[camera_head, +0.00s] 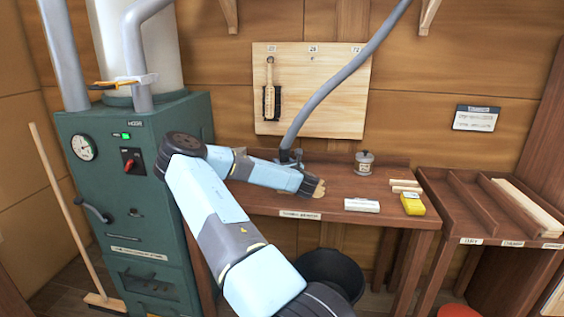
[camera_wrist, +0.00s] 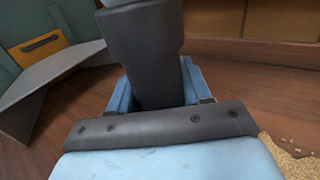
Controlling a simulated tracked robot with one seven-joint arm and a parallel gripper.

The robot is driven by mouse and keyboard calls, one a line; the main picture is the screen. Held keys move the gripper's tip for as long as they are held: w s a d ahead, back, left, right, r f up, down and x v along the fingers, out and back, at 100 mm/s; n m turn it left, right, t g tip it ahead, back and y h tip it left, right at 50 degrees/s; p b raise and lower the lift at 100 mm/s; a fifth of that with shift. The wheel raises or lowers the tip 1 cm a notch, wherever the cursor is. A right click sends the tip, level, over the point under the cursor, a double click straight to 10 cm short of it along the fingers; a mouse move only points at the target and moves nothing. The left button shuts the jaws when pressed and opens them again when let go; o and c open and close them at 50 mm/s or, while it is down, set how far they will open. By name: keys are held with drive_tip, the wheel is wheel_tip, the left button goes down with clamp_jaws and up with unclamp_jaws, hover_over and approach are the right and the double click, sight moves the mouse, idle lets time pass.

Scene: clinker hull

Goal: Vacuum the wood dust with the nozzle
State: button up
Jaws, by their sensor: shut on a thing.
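The wood dust (camera_head: 319,188) is a small tan patch on the brown workbench (camera_head: 272,202), partly hidden behind the end of my arm in the head view. Its tan grains (camera_wrist: 294,156) also show at the lower right of the wrist view. The dark nozzle (camera_wrist: 142,45) stands between the blue fingers of my gripper (camera_wrist: 155,92), which is shut on it. A grey hose (camera_head: 336,84) runs from above down to the nozzle. My gripper is over the bench, just left of the dust. The nozzle's mouth is hidden, so contact with the bench cannot be told.
A lidded jar (camera_head: 364,163), a white block (camera_head: 361,205) and a yellow box (camera_head: 412,204) stand to the right on the bench. A sorting rack (camera_head: 462,210) stands farther right. A green machine (camera_head: 140,190) is at left, and a black bin (camera_head: 335,268) is below the bench.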

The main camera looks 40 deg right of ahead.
drive_tip(key=shift+s+d, duration=0.1)
idle(0.6)
drive_tip(key=shift+s+d+r, duration=0.1)
drive_tip(key=shift+s+d, duration=1.5)
drive_tip(key=shift+s, duration=0.35)
drive_tip(key=shift+s+d+f, duration=0.1)
drive_tip(key=shift+s+d, duration=1.55)
drive_tip(key=shift+s, duration=0.35)
drive_tip(key=shift+s+d+r, duration=0.1)
drive_tip(key=shift+s+d, duration=1.5)
drive_tip(key=shift+s, duration=0.35)
drive_tip(key=shift+s+a, duration=1.1)
drive_tip(key=shift+a, duration=0.2)
drive_tip(key=shift+s+a, duration=1.05)
drive_tip(key=shift+a, duration=0.2)
drive_tip(key=shift+w+a, duration=0.1)
